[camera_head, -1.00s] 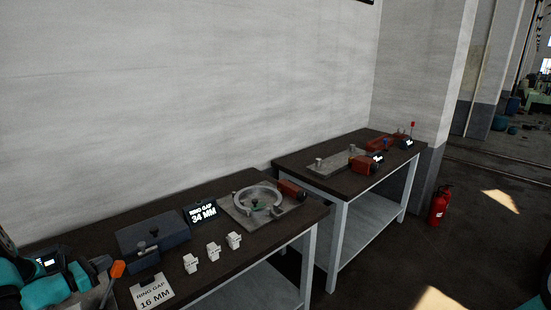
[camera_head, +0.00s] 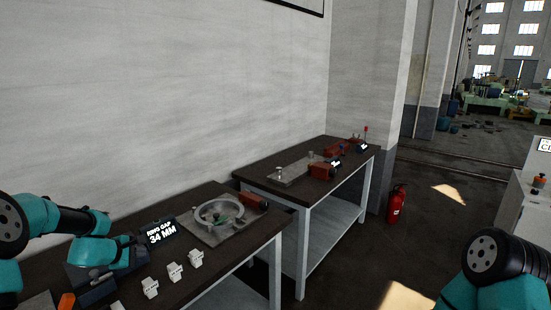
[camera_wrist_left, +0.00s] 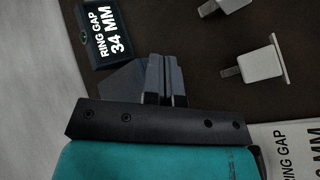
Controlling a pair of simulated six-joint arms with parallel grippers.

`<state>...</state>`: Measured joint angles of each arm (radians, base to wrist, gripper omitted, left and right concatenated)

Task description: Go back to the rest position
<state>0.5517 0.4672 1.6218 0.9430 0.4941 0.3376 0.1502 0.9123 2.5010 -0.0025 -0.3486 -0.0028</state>
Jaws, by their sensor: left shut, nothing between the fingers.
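My left arm (camera_head: 105,251) comes in from the left in the head view, with its teal wrist over the blue-grey block on the near table. My left gripper (camera_wrist_left: 163,78) is shut and empty in the left wrist view, above the dark tabletop. Its fingertips are hard to make out in the head view. Part of my right arm (camera_head: 500,275) shows at the lower right of the head view, over the floor; its gripper is out of view.
The near table holds a 34 MM display (camera_head: 160,233), several white blocks (camera_head: 174,272) and a ring on a plate (camera_head: 213,228). A second table (camera_head: 258,174) with red-handled tools stands behind. A fire extinguisher (camera_head: 396,204) stands right of it. The floor between is clear.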

